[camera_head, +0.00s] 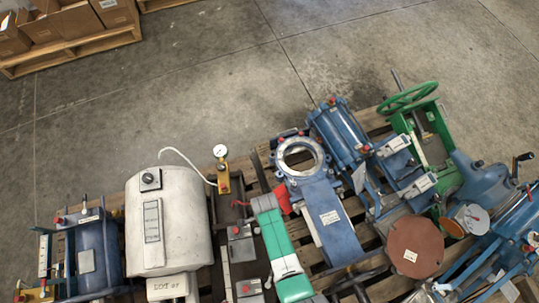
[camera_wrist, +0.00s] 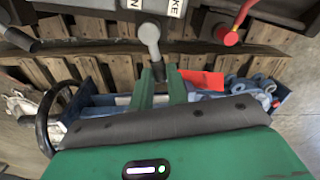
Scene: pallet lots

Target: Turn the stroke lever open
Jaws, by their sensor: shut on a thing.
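In the head view my green and white gripper (camera_head: 270,222) is over the middle of the pallet load, beside dark boxes with labels and red knobs. The fingertips and lever cannot be made out there. White labels (camera_wrist: 160,5) above the lever are cut off, with "KE" and "N" readable.
A red tag (camera_wrist: 202,80) lies by my fingers. A blue ring-ended valve (camera_head: 328,215) is close on the right, and a white tank (camera_head: 167,220) on the left. Open floor lies behind the pallet.

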